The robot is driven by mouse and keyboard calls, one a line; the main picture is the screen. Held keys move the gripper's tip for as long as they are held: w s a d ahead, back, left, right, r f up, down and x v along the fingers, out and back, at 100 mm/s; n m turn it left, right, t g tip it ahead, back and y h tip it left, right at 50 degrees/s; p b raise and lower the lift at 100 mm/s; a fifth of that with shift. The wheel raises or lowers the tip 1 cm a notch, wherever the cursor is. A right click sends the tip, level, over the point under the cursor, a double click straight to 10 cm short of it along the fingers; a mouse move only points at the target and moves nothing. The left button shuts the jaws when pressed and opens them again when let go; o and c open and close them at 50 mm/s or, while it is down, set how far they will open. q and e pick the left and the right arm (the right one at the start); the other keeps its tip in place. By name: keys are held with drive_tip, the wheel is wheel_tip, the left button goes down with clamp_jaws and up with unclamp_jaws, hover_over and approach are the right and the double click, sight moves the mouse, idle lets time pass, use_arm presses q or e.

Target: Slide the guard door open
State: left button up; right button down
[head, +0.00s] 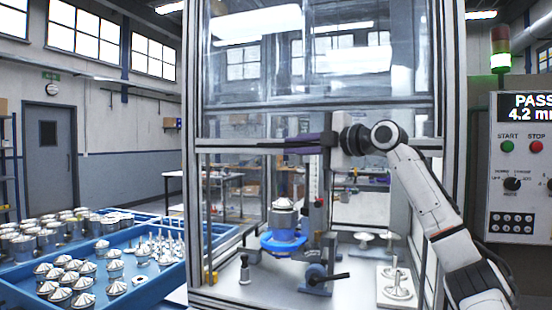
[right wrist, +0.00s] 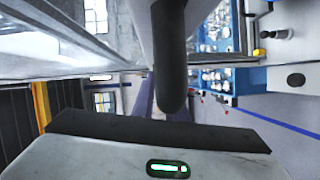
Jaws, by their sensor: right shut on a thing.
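The guard door (head: 310,60) is a clear panel in a pale metal frame on the front of the machine enclosure. Its lower rail lies at about mid-height, and the space below looks uncovered. A dark bar handle (head: 270,145) runs along that rail. My right gripper (head: 318,142) is at the rail, shut on the handle, with its arm coming from the right. In the right wrist view, a dark rounded bar (right wrist: 170,60) reaches down to the gripper; the fingertips are largely hidden. My left gripper is not in view.
Inside the enclosure are a blue fixture (head: 283,244) with a metal housing and a black-handled clamp (head: 318,277). Blue trays (head: 150,290) of housings stand at the left. A control panel (head: 520,180) reading PASS and a green-lit signal tower (head: 500,62) stand at the right.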

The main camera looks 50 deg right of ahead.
drive_tip(key=shift+r, duration=0.25)
drive_tip(key=c, duration=1.8)
unclamp_jaws()
drive_tip(key=shift+o, duration=0.2)
drive_tip(key=shift+f, duration=0.1)
drive_tip(key=shift+s, duration=0.1)
